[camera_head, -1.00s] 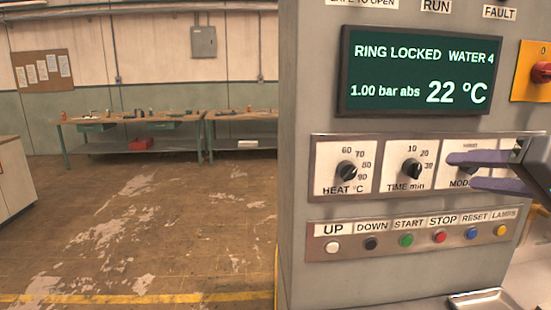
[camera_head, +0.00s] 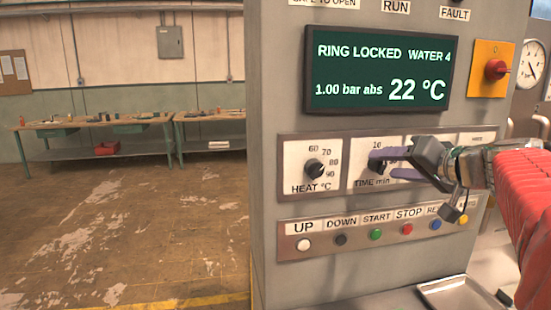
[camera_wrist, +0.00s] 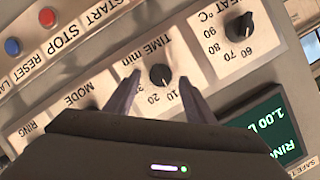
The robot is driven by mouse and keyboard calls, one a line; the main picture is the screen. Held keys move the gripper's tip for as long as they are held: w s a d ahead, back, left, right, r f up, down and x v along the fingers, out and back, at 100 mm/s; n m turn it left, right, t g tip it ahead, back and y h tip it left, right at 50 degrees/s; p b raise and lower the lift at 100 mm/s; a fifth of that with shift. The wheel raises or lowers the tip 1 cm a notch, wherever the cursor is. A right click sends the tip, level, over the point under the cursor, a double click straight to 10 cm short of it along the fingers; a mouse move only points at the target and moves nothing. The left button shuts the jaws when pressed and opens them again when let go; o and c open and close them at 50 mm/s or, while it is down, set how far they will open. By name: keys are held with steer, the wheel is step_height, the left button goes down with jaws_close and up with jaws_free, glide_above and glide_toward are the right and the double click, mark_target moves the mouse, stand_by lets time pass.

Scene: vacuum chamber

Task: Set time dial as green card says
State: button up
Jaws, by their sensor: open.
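The time dial is a black knob on a white plate marked 10, 20, 30 and "TIME min". In the wrist view the time dial (camera_wrist: 160,75) shows upside down between my two fingertips (camera_wrist: 160,80). I cannot read its pointer's exact setting. In the head view my gripper (camera_head: 382,163) is open in front of this plate, its purple fingers partly hiding the time dial (camera_head: 380,168) and its numbers. No finger clearly touches the knob. The green card is not in view.
The heat dial (camera_head: 315,169) is left of the time dial; the mode dial is mostly hidden. A button row (camera_head: 375,234) lies below. The screen (camera_head: 380,70) reads "RING LOCKED WATER 4", 1.00 bar abs, 22 °C. A red switch (camera_head: 496,70) is at right. Open floor lies left.

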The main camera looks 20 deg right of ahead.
steer(key=shift+w+a+f, duration=0.1)
steer(key=shift+w+f, duration=0.05)
steer(key=shift+w, duration=0.4)
steer(key=shift+c, duration=0.6)
steer(key=c, duration=0.9)
